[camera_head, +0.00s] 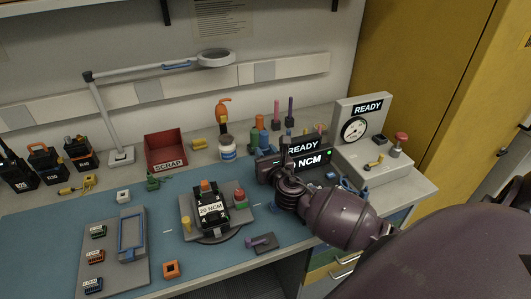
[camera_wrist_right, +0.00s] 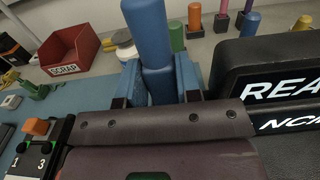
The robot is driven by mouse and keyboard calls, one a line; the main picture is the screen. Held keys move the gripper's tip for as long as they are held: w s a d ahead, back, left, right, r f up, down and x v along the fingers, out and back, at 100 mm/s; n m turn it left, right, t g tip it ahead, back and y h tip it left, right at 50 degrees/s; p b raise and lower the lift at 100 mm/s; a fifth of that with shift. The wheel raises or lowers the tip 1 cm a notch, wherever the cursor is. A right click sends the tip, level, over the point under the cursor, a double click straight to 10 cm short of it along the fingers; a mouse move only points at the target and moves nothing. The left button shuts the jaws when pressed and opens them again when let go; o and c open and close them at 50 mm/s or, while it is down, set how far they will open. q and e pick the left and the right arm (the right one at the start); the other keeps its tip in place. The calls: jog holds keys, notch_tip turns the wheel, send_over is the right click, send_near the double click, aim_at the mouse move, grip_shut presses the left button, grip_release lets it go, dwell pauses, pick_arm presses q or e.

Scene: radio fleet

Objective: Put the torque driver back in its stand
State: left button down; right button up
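The torque driver (camera_wrist_right: 150,35) shows in the right wrist view as a blue upright cylinder with a narrower-looking lower part. My right gripper (camera_wrist_right: 160,85) has its blue-padded fingers on both sides of that lower part and appears shut on it. In the head view my right gripper (camera_head: 285,160) is in front of the display box, and I cannot make out the driver there. The driver's lower end is hidden behind the gripper body. I cannot clearly tell its stand apart from the other holders. My left gripper is not in view.
The READY display box (camera_head: 313,158) is close to my right gripper. Green (camera_head: 255,138) and orange (camera_head: 261,121) cylinders stand behind it. A gauge station (camera_head: 372,160) is at right. A radio in a fixture (camera_head: 211,211) and a red scrap bin (camera_head: 166,150) are left.

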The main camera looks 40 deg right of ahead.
jog(key=shift+o, duration=0.8)
jog(key=shift+r, duration=0.2)
jog(key=v, duration=1.2)
jog(key=shift+p, duration=0.3)
